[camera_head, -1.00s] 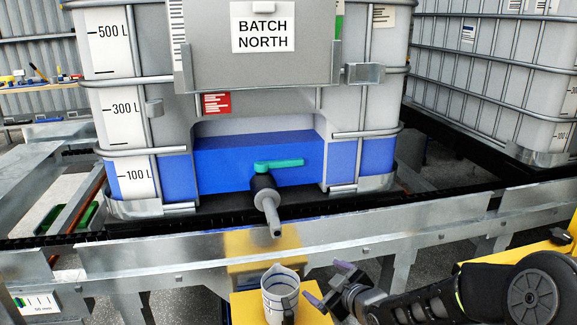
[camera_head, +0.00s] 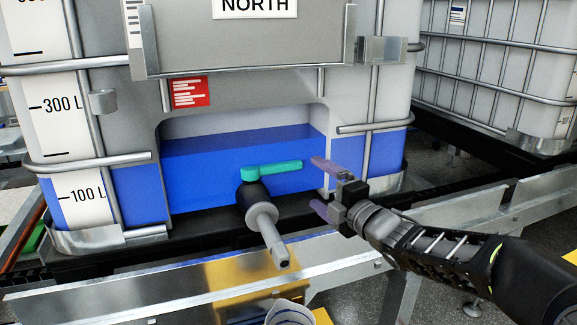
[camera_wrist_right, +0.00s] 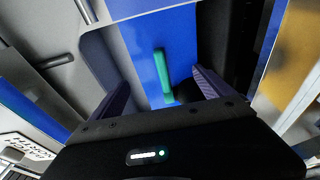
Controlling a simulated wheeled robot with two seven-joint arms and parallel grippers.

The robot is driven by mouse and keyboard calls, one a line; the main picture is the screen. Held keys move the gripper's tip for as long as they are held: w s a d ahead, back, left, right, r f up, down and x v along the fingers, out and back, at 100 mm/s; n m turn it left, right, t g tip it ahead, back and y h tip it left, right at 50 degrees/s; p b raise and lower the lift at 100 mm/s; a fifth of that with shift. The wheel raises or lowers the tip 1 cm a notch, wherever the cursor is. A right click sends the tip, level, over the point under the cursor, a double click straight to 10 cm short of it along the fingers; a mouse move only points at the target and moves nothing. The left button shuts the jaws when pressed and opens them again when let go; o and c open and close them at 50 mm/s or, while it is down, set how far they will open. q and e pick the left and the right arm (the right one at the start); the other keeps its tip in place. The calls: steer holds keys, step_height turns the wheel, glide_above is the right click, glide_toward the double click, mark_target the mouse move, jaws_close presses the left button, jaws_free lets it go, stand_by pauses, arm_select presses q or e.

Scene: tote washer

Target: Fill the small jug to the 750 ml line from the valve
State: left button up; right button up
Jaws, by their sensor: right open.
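The valve (camera_head: 262,215) sticks out from the tank's lower recess, with its grey spout angled down toward me. Its green handle (camera_head: 271,170) lies sideways, pointing right. My right gripper (camera_head: 316,186) is open and empty, just right of the handle's free end. In the right wrist view the green handle (camera_wrist_right: 162,75) shows between and beyond the two purple fingers, apart from them. The small jug (camera_head: 289,314) stands below the spout at the bottom edge; only its rim shows, so its level is hidden. My left gripper is out of view.
The tank (camera_head: 240,95) marked NORTH holds blue liquid, with 100 L and 300 L marks. A metal rail (camera_head: 340,260) runs in front of it. Another caged tank (camera_head: 500,70) stands at right.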

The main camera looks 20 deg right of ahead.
mark_target(294, 168)
steer(key=shift+w, duration=0.1)
steer(key=w, duration=0.4)
steer(key=w+a, duration=0.1)
steer(key=w, duration=0.6)
steer(key=shift+w+a, duration=0.4)
steer(key=shift+c, duration=0.5)
jaws_close()
steer(key=shift+f, duration=0.1)
stand_by(0.3)
